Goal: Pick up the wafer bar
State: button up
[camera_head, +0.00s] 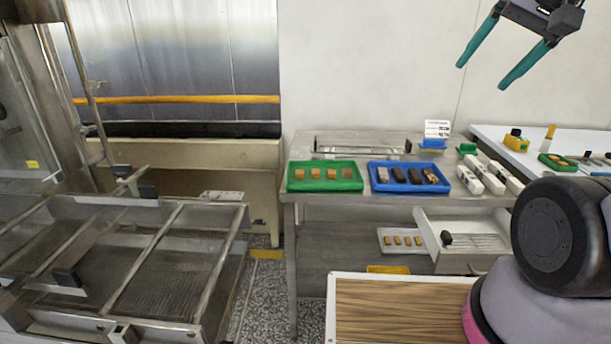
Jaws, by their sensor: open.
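Several tan bars, which look like wafer bars (331,174), stand in a row in a green tray (325,188) on the steel table. Several dark bars (399,175) lie in a blue tray (409,190) just right of it. Smaller tan bars (398,240) lie on a light tray lower down, below the tabletop. I cannot tell which single bar is meant. My gripper (481,77) is at the upper right, with its two teal fingers apart and nothing between them. In the picture it is above and to the right of both trays, clear of them.
White blocks (470,180) stand right of the blue tray. A small sign on a blue base (432,143) stands behind it. An open drawer (465,237) juts out below the tabletop. A steel mesh machine (150,255) fills the left. A wood-topped surface (400,312) is in front.

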aim_at(397, 172)
jog(key=l+u, duration=0.2)
jog(key=u, duration=0.2)
jog(key=l+u, duration=0.15)
jog(key=u, duration=0.25)
jog(key=l+u, duration=0.2)
jog(key=u, duration=0.2)
jog(key=k+l+u, duration=0.15)
jog(key=l, duration=0.3)
jog(key=k+l+u, duration=0.15)
jog(key=l, duration=0.25)
jog(key=k+l+u, duration=0.15)
jog(key=l, duration=0.25)
jog(key=k+l+u, duration=0.15)
jog(key=l, duration=0.25)
jog(key=k+l, duration=0.3)
jog(key=l, duration=0.2)
